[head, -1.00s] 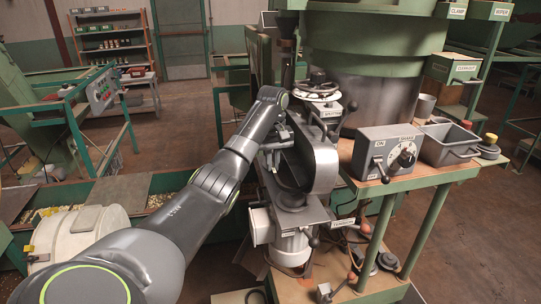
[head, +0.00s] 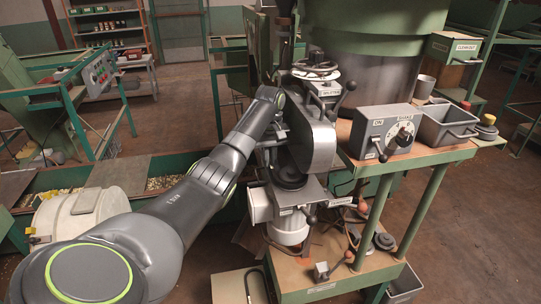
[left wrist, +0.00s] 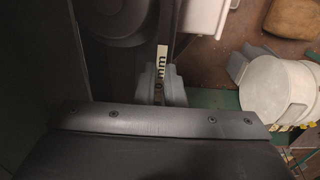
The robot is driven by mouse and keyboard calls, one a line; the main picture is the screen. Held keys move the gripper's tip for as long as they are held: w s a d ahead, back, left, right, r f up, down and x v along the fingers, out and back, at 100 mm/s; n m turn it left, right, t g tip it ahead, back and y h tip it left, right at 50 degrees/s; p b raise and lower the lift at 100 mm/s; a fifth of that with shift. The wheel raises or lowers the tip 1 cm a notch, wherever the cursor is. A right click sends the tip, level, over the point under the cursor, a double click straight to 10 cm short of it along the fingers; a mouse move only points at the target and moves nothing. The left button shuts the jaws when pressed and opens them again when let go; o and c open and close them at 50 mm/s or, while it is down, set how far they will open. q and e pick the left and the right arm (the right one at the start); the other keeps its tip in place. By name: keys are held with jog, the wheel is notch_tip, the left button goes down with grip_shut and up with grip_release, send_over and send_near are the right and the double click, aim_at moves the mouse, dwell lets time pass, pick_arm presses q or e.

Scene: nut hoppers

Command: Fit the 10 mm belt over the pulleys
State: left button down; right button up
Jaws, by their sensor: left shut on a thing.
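My left gripper (left wrist: 163,88) is shut on a dark belt (left wrist: 176,48) in the left wrist view; a white tag on it reads "mm", its number partly hidden by the fingers. The belt runs up the picture from the fingers, beside a dark round pulley (left wrist: 115,16). In the head view my left gripper (head: 275,134) is at the left side of a grey curved housing (head: 316,140), above a dark lower pulley (head: 288,174). The belt's full loop and any upper pulley cannot be made out; I cannot tell whether the belt touches the pulley. My right gripper is not in view.
A grey control box (head: 385,132) with a knob and lever stands on the green-legged bench, right of the housing. A grey bin (head: 446,125) is beside it. A white drum (head: 80,215) is at lower left.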

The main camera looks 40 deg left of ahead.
pick_arm(q)
jog(key=c, duration=1.5)
grip_release()
jog(key=shift+o, duration=0.2)
